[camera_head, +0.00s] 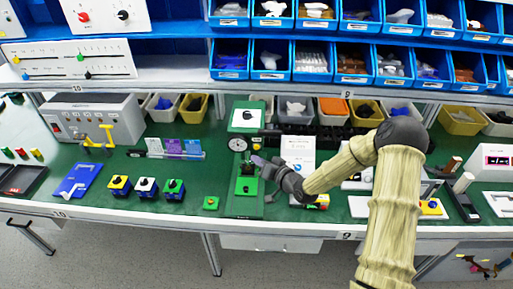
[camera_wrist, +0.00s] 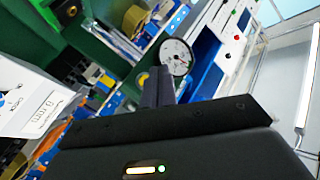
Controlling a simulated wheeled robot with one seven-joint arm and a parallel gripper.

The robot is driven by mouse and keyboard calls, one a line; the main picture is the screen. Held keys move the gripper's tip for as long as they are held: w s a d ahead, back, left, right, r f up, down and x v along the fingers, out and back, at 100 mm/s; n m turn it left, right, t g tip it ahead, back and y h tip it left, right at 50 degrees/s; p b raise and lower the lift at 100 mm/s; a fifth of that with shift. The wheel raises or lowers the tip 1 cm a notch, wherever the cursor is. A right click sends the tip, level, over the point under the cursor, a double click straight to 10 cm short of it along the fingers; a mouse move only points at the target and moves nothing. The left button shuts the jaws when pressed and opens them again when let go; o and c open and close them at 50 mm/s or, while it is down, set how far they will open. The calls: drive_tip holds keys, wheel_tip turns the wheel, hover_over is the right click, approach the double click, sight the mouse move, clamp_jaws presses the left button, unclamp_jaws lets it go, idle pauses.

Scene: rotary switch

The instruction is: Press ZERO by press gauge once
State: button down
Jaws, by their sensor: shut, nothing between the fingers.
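The round white dial gauge (camera_head: 238,144) stands on a green press-like fixture (camera_head: 246,190) at the middle of the bench. My gripper (camera_head: 260,163) is shut and empty, just right of the fixture and near the dial. No ZERO label is readable in either view, so I cannot tell which part is the ZERO button.
Three knob boxes (camera_head: 146,187) stand to the left. A white labelled panel (camera_head: 298,150) stands behind my gripper. Bins of parts (camera_head: 350,62) fill the shelves above.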

drive_tip(key=shift+w, duration=1.25)
idle(1.1)
drive_tip(key=shift+w+b, duration=0.3)
drive_tip(key=shift+w, duration=0.1)
drive_tip(key=shift+w, duration=0.4)
idle(0.7)
drive_tip(key=shift+s, duration=0.85)
drive_tip(key=s+b, duration=0.1)
drive_tip(key=s, duration=0.4)
idle(0.5)
